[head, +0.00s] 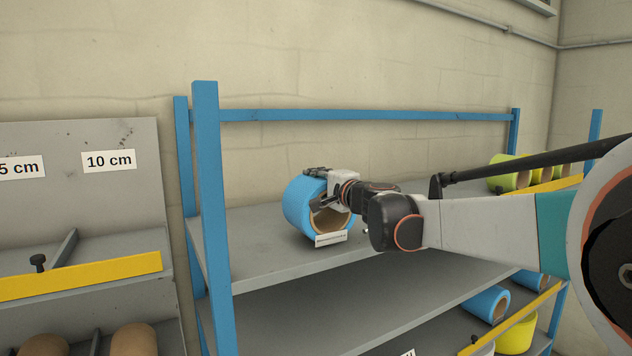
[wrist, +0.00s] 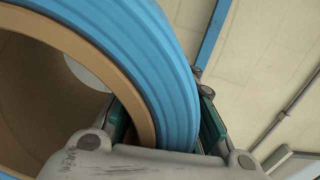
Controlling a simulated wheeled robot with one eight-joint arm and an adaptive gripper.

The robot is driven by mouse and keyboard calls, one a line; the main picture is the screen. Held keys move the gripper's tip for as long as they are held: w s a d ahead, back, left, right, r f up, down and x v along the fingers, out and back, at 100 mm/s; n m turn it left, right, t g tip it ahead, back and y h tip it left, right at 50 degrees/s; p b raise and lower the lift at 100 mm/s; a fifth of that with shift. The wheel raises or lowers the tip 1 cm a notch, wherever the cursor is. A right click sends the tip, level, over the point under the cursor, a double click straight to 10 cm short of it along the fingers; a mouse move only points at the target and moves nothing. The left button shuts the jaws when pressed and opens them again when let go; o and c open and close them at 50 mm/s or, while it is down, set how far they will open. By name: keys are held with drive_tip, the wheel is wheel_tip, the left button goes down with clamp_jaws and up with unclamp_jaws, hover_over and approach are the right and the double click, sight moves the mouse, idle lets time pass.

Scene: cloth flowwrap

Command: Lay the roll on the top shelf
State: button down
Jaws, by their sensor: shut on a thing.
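The roll (head: 298,210) is a blue band around a hollow tan cardboard core, with a small white label on its lower front. My gripper (head: 318,188) is shut on the roll's wall at its near upper right. In the wrist view one finger is inside the core and the other is outside the blue surface of the roll (wrist: 172,75). The roll lies on its side at the left part of the grey top shelf (head: 262,262). I cannot tell whether its underside touches the shelf.
A blue post (head: 210,190) stands left of the roll, and a blue rail (head: 370,115) runs behind. Yellow-green rolls (head: 508,172) lie at the shelf's right end. Blue rolls (head: 487,303) lie on a lower shelf. The top shelf is bare around the held roll.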

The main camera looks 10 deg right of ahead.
drive_tip(key=shift+f+b, duration=0.45)
drive_tip(key=shift+f, duration=0.2)
drive_tip(key=c, duration=1.3)
unclamp_jaws()
drive_tip(key=v, duration=1.2)
drive_tip(key=shift+a, duration=0.1)
